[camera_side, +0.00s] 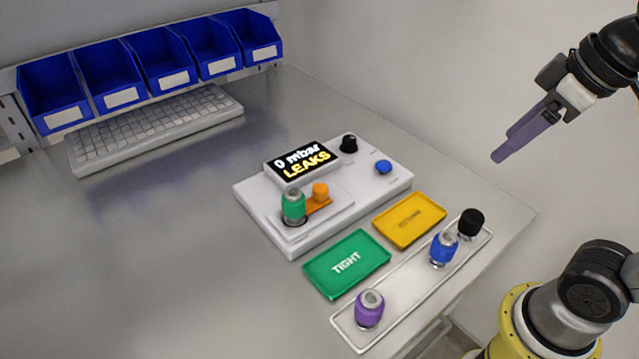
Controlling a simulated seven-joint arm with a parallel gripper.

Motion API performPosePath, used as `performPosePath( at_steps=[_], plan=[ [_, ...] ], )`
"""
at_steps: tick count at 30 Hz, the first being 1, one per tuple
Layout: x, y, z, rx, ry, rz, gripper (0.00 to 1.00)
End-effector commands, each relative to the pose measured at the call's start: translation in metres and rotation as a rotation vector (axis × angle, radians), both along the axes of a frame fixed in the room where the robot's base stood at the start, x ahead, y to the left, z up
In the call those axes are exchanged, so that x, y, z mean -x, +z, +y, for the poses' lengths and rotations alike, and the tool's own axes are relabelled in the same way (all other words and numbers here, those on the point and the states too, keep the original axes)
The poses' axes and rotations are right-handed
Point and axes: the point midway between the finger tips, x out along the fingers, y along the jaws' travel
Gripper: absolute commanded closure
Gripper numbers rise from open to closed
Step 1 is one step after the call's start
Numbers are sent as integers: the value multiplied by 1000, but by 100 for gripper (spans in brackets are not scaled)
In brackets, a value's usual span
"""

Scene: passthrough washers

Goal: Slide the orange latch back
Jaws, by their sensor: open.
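The orange latch (319,194) is on the top of a white test device (341,215), with an upright knob and a flat orange strip. It sits right beside a green fitting with a metal top (293,206), which stands in a dark round port; I cannot tell whether latch and fitting touch. The device's screen (302,159) reads "0 mbar LEAKS". My gripper (506,146) is at the upper right, high above the table's right side and far from the latch. Its purple-grey fingers are open and empty.
In front of the device lie a green "TIGHT" tray (320,284) and a yellow tray (388,229). A white rack (399,290) holds purple (369,309), blue (444,248) and black (471,223) fittings. A keyboard (155,127) and blue bins (165,70) are behind.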

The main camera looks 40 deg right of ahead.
Motion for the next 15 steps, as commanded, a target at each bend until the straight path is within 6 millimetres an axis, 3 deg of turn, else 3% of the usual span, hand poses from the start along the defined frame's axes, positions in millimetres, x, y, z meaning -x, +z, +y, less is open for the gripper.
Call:
performPosePath(
  at_steps=[3, 7, 11, 15],
  plan=[
    [-35, 29, 11, 25, 97, 53, 33],
    [-75, 50, 28, 49, 202, 113, 33],
    [-116, 58, 50, 71, 300, 174, 33],
    [-159, 54, 80, 91, 399, 240, 33]
  ],
)
